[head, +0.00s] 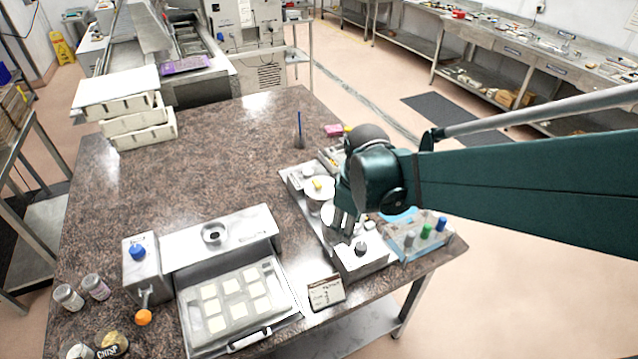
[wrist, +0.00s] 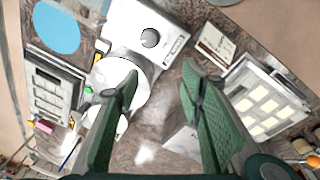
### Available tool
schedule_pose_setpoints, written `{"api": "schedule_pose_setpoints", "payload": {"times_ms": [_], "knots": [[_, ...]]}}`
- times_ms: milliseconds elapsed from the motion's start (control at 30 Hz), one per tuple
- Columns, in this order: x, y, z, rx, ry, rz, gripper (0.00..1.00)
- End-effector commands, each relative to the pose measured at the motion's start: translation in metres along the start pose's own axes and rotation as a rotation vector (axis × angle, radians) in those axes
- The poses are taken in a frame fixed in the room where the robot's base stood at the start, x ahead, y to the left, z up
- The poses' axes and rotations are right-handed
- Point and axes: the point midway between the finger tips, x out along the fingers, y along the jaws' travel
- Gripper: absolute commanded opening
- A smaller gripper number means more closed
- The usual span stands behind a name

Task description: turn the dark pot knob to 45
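The dark pot knob (head: 361,247) sits on top of a pale metal control box at the front right of the table. In the wrist view the knob (wrist: 150,38) is a round grey-black disc; its pointer and any scale marks are too small to read. My gripper (head: 345,226) hangs just behind the box, to the left of the knob. In the wrist view my gripper (wrist: 160,82) has its green fingers spread apart with nothing between them. The knob lies beyond the fingertips, apart from them. A round white pot lid (wrist: 122,84) is partly hidden by one finger.
A moulding tray (head: 240,303) with pale squares and a small sign card (head: 326,291) stand left of the box. A clear rack (head: 416,238) with coloured caps stands close on its right. The table's middle (head: 215,165) is clear.

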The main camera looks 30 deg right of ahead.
Motion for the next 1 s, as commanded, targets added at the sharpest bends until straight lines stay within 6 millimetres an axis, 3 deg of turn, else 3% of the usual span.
{"api": "schedule_pose_setpoints", "payload": {"times_ms": [433, 1000], "knots": [[0.022, 0.03, 0.024, -0.153, -0.093, -0.101, 0.39], [0.029, 0.034, 0.031, -0.191, -0.11, -0.129, 0.39]]}}
